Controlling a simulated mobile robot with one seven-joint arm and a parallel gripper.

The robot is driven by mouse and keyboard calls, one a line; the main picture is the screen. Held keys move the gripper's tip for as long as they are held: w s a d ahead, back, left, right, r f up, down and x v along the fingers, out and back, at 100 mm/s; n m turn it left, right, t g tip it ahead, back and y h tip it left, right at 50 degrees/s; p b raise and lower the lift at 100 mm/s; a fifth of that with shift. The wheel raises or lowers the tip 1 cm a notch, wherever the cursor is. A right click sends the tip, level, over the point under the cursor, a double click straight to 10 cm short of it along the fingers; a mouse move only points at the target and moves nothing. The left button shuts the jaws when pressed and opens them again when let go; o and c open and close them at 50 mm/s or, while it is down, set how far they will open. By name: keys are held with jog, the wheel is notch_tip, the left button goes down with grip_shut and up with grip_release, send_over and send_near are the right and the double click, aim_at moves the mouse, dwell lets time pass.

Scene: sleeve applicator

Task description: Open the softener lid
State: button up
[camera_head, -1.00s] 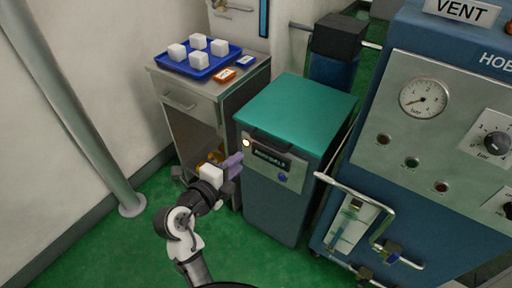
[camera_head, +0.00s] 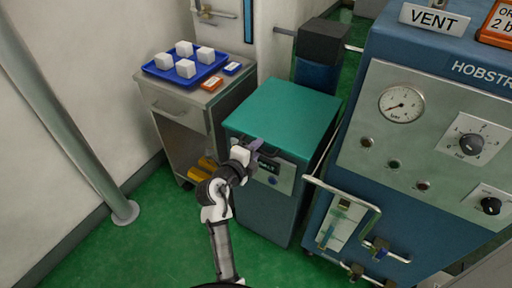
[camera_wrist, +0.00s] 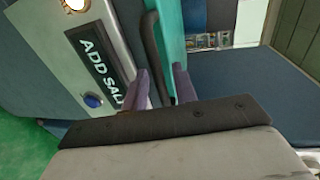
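The softener is a blue-grey cabinet (camera_head: 262,212) with a teal lid (camera_head: 285,110), which lies shut on top. A black bar handle (camera_wrist: 152,45) runs along the lid's front edge. The front panel (camera_wrist: 88,60) reads "ADD SALT" and has a blue button. My gripper (camera_head: 256,147) is at the lid's front edge, in front of the handle. In the wrist view its two purple fingers (camera_wrist: 161,72) stand apart, with the lower end of the handle showing between them. I cannot tell whether they touch it. My wrist hides part of the panel in the head view.
A grey side cabinet (camera_head: 180,105) with a blue tray (camera_head: 153,70) of white blocks stands to the left. A blue machine (camera_head: 400,30) with a gauge and bent pipes (camera_head: 345,190) stands close on the right. Green floor is clear at the front left.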

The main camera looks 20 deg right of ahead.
jog(key=shift+d, duration=0.1)
grip_shut()
dwell(0.3)
